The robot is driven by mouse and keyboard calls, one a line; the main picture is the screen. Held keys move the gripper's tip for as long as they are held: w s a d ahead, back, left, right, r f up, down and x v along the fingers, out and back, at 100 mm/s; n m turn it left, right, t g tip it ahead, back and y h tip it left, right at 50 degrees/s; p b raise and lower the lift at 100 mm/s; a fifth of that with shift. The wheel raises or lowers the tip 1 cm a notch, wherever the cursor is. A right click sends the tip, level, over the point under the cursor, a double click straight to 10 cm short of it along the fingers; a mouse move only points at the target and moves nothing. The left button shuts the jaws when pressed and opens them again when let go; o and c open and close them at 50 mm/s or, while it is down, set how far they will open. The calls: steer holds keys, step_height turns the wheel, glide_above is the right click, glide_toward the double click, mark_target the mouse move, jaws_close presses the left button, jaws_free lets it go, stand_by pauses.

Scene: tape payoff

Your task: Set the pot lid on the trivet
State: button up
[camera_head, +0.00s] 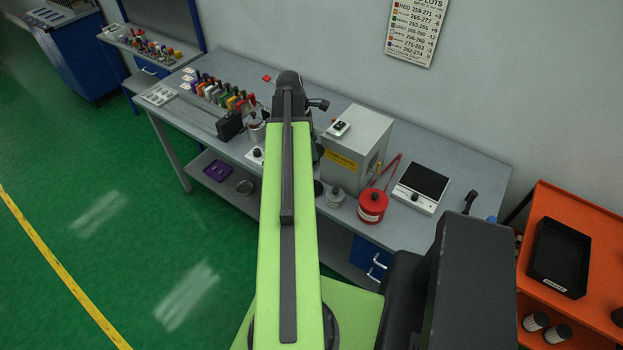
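A small grey round piece with a knob on top (335,197), which looks like the pot lid, is near the front edge of the bench. A dark flat disc (318,188), possibly the trivet, lies just left of it, partly covered by my arm. I cannot tell for certain which piece is the trivet. My green arm reaches over the bench and hides what lies under it. My gripper is hidden behind the arm, so its fingers and anything in them do not show.
A red container (373,206) and a black-topped hotplate-like device (421,187) stand to the right. A grey box (357,147) stands behind. Several coloured spools (222,93) line the left. A purple tray (217,170) is on the lower shelf. An orange cart (575,215) stands right.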

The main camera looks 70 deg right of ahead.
step_height(320, 180, down, 19)
steer(key=b, duration=1.7)
steer(key=shift+f+b, duration=0.35)
steer(key=shift+b, duration=0.1)
steer(key=o, duration=1.6)
steer(key=shift+r, duration=0.1)
step_height(320, 180, up, 7)
steer(key=p, duration=0.7)
steer(key=shift+w, duration=0.1)
